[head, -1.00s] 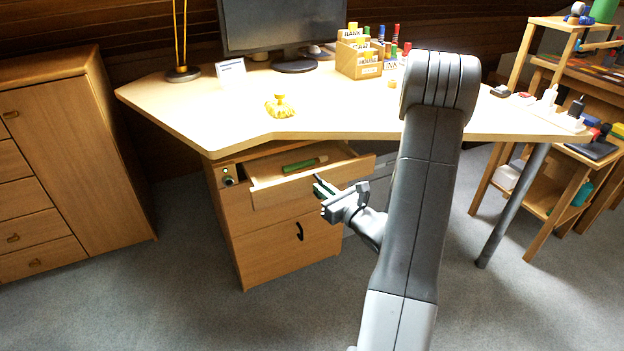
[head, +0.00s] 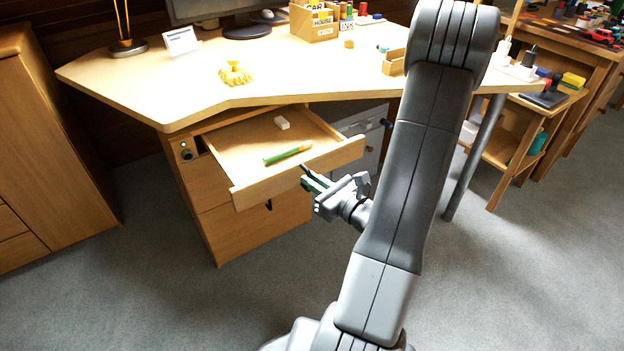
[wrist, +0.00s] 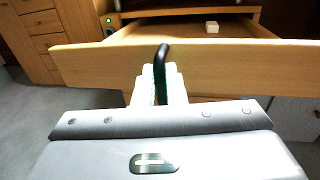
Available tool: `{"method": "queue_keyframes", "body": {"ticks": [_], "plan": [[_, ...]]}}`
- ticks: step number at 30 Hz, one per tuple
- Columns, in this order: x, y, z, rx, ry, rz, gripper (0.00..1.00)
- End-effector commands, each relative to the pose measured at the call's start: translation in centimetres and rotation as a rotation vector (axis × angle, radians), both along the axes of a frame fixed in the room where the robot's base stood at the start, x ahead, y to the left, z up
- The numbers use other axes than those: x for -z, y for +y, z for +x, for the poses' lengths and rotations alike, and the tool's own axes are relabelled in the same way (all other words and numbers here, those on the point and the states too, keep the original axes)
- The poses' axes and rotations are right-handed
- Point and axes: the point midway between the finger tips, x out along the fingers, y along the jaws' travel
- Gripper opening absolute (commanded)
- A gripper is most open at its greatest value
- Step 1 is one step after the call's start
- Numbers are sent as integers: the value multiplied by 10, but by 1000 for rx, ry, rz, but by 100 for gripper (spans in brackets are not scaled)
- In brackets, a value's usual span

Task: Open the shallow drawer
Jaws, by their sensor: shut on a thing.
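The shallow drawer (head: 247,157) is the top one of the wooden pedestal under the desk, and it stands well out. A green pen and a white block (head: 282,122) lie inside it. Its front panel (wrist: 215,66) spans the wrist view, with a dark handle (wrist: 161,56) in the middle. My gripper (head: 310,182) is at the drawer front, shut on that handle. The fingers hide part of the handle in both views.
The deeper drawer (head: 238,230) below is shut. The desk top (head: 300,83) overhangs the pedestal and carries a yellow object (head: 235,75). A desk leg (head: 474,165) stands to the right. The carpet (head: 150,290) in front is clear.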

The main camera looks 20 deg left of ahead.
Motion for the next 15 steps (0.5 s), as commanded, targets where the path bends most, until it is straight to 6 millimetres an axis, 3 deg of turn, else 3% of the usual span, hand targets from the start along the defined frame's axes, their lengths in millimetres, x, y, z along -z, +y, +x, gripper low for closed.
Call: {"method": "queue_keyframes", "body": {"ticks": [4,5,8,15], "plan": [[0,0,0,0,0,-1,0],[0,0,0,0,0,-1,13],[0,0,0,0,0,-1,32],[0,0,0,0,0,0,32]]}}
